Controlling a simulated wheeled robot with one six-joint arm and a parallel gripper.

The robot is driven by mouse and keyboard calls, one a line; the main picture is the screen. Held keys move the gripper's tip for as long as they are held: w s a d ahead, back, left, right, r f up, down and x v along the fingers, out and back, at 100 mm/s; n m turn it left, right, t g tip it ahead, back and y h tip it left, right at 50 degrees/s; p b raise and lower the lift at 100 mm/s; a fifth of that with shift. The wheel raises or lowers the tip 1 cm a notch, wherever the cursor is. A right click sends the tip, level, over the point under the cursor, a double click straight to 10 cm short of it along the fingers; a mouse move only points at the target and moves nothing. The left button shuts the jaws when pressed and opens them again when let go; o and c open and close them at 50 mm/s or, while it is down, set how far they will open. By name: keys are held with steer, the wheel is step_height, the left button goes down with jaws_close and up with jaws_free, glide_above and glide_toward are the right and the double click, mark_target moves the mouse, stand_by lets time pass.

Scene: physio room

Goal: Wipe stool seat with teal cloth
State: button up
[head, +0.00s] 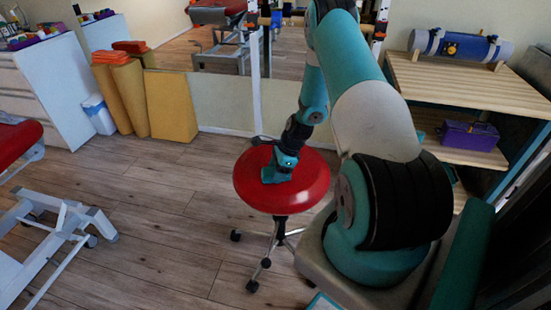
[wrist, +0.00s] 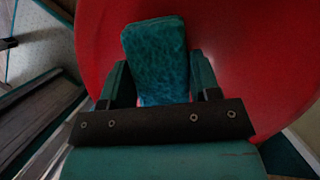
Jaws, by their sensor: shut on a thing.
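The stool has a round red seat (head: 312,185) on a post with a wheeled base, in the middle of the head view. The red seat (wrist: 250,60) fills most of the wrist view. My gripper (head: 278,172) is over the left part of the seat, pointing down. In the wrist view my gripper (wrist: 162,85) is shut on the teal cloth (wrist: 153,45), a folded pad between the two fingers. The cloth appears to lie at the seat surface; exact contact is hard to tell. In the head view the cloth is hard to separate from the teal gripper.
A wooden shelf (head: 465,85) with a purple box (head: 468,135) and a blue roll (head: 462,44) stands at the right. Yellow mats (head: 171,106) and a white cabinet (head: 50,85) stand at the back left. A white-framed couch (head: 62,220) is at the left. Floor left of the stool is clear.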

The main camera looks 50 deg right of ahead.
mark_target(270, 185)
steer(key=a, duration=0.1)
steer(key=s+a, duration=0.1)
steer(key=a, duration=0.1)
steer(key=shift+s+p, duration=0.25)
steer(key=shift+p, duration=0.15)
step_height(270, 185, up, 8)
steer(key=p, duration=0.6)
